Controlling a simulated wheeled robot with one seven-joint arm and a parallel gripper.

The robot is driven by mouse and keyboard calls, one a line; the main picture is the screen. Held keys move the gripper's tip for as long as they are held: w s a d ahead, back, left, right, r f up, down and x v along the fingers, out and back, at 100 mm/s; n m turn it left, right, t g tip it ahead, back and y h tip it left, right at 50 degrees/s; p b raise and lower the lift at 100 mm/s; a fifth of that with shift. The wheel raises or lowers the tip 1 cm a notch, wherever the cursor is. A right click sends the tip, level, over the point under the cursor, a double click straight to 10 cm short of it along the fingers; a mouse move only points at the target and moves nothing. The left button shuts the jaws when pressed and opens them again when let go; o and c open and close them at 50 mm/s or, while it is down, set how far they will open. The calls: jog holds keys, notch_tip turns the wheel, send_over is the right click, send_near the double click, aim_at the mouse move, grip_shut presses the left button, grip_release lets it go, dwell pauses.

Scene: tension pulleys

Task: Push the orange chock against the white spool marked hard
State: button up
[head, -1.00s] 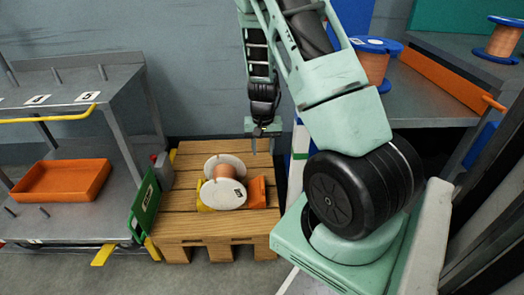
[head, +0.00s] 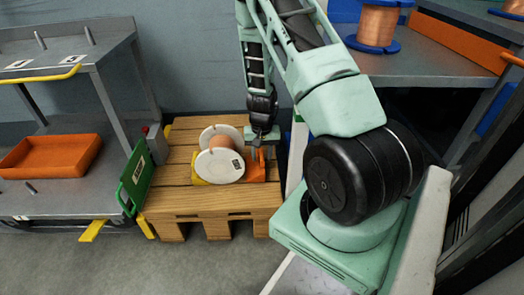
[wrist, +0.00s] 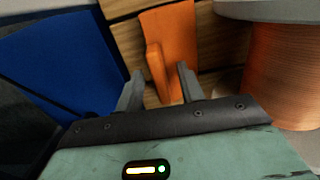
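The white spool (head: 220,166) lies on its side on the wooden pallet, with copper-coloured wire between two white flanges and a dark label on the near flange. The label is too small to read. The orange chock (head: 254,172) is on the pallet at the spool's right; I cannot tell whether they touch. My gripper (head: 262,150) is low over the chock, pointing down. In the wrist view my gripper (wrist: 158,92) is open, its fingers either side of the upright part of the orange chock (wrist: 156,68), with gaps visible. The spool's wire (wrist: 280,75) shows at right.
The pallet (head: 185,200) has a yellow piece (head: 197,172) at the spool's left and a green panel (head: 136,180) at its left edge. A shelf with an orange tray (head: 48,156) stands at left. A bench with another spool (head: 377,24) is at right.

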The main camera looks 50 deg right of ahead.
aim_at(249, 167)
jog(key=shift+f, duration=0.15)
grip_shut()
jog(key=shift+w+a+p, duration=1.2)
jog(key=shift+w+a, duration=0.35)
jog(key=shift+w, duration=0.25)
dwell(0.5)
grip_release()
notch_tip(249, 167, up, 17)
jog(key=p, duration=0.8)
jog(key=shift+r+p, duration=0.2)
jog(key=shift+p, duration=0.15)
